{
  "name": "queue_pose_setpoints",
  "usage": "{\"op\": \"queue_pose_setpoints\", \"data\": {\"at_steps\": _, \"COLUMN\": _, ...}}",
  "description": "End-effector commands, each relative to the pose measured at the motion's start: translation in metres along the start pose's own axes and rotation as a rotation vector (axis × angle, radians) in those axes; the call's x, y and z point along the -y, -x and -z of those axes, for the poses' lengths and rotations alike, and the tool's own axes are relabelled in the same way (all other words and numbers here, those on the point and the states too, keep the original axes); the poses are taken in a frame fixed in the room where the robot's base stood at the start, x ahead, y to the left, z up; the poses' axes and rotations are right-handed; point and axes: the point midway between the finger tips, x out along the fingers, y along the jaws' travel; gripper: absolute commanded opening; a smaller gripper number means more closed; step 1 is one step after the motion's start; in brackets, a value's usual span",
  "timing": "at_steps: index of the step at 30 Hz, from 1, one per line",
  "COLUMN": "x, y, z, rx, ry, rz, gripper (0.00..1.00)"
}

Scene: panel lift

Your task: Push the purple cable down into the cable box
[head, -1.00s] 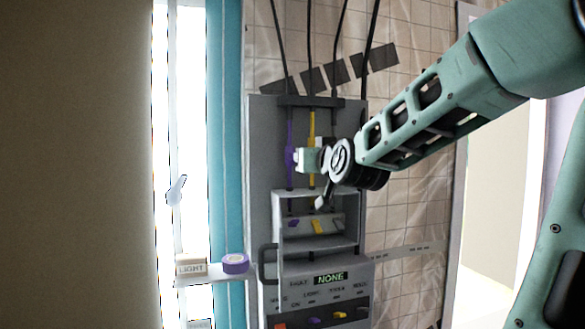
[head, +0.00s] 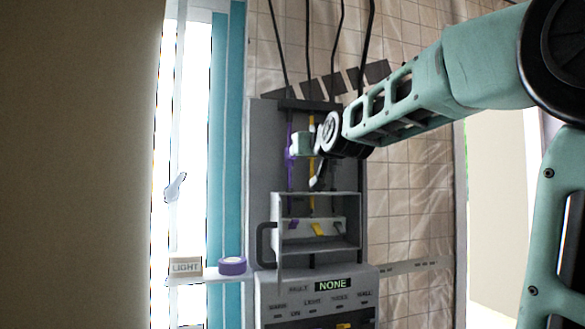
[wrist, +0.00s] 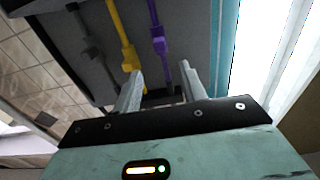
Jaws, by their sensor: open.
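The purple cable (head: 290,178) hangs down the upper part of the grey panel, with a thicker purple connector (head: 291,152) on it. In the wrist view the purple cable (wrist: 158,40) runs between my two fingertips in the picture; I cannot tell if they touch it. My gripper (head: 297,144) is open at the connector's height, beside it. The lower end of the cable reaches near the box top.
A yellow cable (head: 312,180) hangs just right of the purple one; its connector (wrist: 130,60) is close to my left finger. A dark cable (wrist: 88,40) is further left in the wrist view. A handle (head: 265,245) juts from the box's left. A shelf holds a purple tape roll (head: 232,266).

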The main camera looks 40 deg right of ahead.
Motion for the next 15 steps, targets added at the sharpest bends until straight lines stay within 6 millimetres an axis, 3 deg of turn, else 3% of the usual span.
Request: {"op": "queue_pose_setpoints", "data": {"at_steps": 15, "x": 0.000, "y": -0.095, "z": 0.003, "rx": 0.003, "ry": 0.000, "rz": 0.000, "gripper": 0.42}}
